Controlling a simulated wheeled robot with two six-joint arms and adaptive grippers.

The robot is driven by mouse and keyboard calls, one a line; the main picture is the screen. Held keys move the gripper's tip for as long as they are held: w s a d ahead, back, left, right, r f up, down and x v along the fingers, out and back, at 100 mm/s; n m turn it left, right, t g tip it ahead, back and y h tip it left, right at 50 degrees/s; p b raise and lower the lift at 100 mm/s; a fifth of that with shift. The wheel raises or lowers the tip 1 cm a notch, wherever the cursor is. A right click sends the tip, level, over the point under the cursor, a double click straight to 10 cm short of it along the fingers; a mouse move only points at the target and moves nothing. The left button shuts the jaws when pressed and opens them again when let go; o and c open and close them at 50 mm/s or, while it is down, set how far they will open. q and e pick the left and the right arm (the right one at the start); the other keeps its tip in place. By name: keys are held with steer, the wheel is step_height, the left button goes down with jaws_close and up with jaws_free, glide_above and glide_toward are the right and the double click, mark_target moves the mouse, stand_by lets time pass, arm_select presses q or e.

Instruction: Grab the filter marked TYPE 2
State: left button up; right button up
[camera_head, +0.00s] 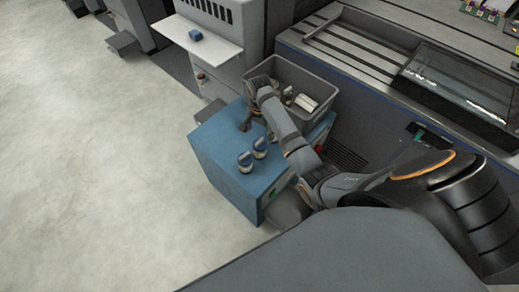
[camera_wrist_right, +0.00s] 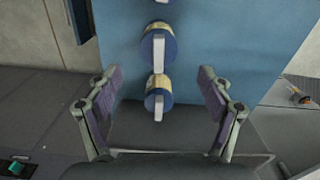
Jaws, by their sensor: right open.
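Two filters with dark blue and pale parts stand on the blue cabinet top in the head view: a nearer one (camera_head: 244,162) and another (camera_head: 260,147) beside it. In the right wrist view, one filter (camera_wrist_right: 158,97) lies between the spread fingers, a second (camera_wrist_right: 157,45) is above it, and part of a third shows at the top edge. No marking is readable, so I cannot tell which is TYPE 2. My right gripper (camera_head: 258,125) is over the far part of the cabinet top, open and empty; its fingers also show in the wrist view (camera_wrist_right: 157,78). My left gripper is out of view.
The blue cabinet (camera_head: 219,162) has free top surface on its left. A grey bin (camera_head: 288,68) with pale items stands behind my right gripper. A white shelf (camera_head: 195,35) holds a small blue object. Grey machinery borders the right; the floor at left is clear.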

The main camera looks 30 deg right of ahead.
mark_target(259, 140)
step_height(259, 140, down, 5)
steer(key=shift+r, duration=0.1)
step_height(259, 140, down, 5)
steer(key=shift+s+a+f+b, duration=0.1)
steer(key=shift+f+b, duration=0.05)
steer(key=shift+b, duration=0.2)
steer(key=c, duration=1.3)
steer(key=shift+c, duration=0.3)
steer(key=shift+r, duration=0.2)
